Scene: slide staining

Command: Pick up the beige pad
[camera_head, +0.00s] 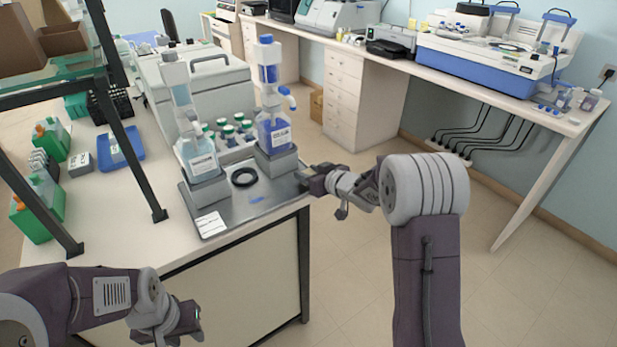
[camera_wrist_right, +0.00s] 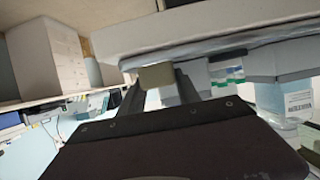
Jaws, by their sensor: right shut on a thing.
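The beige pad (camera_wrist_right: 157,76) shows in the right wrist view as a small block between the two dark fingers of my right gripper (camera_wrist_right: 160,84). My right gripper is shut on it. In the head view my right gripper (camera_head: 312,180) is at the right edge of the grey metal tray (camera_head: 232,218), by the bench corner; the pad cannot be made out there. My left gripper (camera_head: 193,318) is low at the front left, in front of the bench and away from the tray; its fingers are too small to read.
On the tray stand a bottle with pale liquid (camera_head: 196,153), a bottle with blue liquid (camera_head: 273,134), a black ring (camera_head: 244,177) and a white label card (camera_head: 211,224). Several small green-capped bottles (camera_head: 228,133) stand behind. A dark shelf post (camera_head: 135,160) rises at the left. The floor at right is clear.

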